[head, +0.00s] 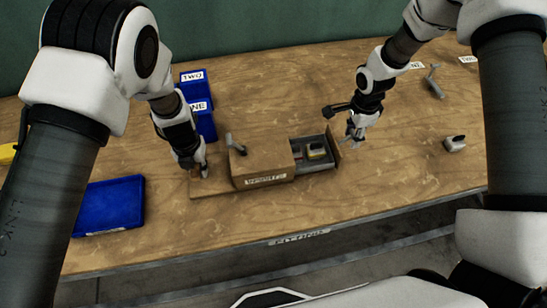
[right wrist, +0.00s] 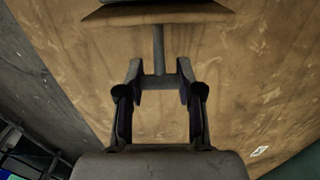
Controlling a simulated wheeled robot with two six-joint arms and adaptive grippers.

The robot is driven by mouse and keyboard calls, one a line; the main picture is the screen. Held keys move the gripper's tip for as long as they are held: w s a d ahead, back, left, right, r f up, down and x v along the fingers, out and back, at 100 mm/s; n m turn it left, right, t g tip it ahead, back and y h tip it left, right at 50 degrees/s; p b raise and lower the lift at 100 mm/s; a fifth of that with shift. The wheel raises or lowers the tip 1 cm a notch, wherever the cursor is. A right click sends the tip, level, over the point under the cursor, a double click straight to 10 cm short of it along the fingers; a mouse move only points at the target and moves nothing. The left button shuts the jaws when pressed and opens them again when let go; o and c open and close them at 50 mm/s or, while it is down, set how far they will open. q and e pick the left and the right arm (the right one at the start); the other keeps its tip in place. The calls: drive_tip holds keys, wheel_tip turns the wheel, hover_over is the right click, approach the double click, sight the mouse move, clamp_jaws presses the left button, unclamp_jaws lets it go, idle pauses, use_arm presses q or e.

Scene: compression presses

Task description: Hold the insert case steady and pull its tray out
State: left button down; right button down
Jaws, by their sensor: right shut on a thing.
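The brown insert case (head: 260,165) stands on the table with a label on its front and a grey lever-like piece on top. Its grey tray (head: 312,167) sticks out of the right side, with a brown end panel (head: 334,145) and small inserts (head: 316,149) inside. My right gripper (head: 354,130) is shut on the tray's grey handle; in the right wrist view, the handle (right wrist: 158,55) runs from the panel to a crossbar between the fingers (right wrist: 160,92). My left gripper (head: 200,168) is at the case's left end, over its low base (head: 212,187); its finger opening is unclear.
Blue bins (head: 204,124) stand behind the case, and a blue tray (head: 110,205) lies at the left. A small white-and-dark insert (head: 455,143) and a grey piece (head: 434,83) lie at the right. The wooden table is clear in front of the right gripper.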

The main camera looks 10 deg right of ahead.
drive_tip(key=shift+d, duration=0.55)
drive_tip(key=c, duration=0.7)
unclamp_jaws()
wheel_tip(320, 180, up, 12)
use_arm(q)
drive_tip(key=c, duration=1)
unclamp_jaws()
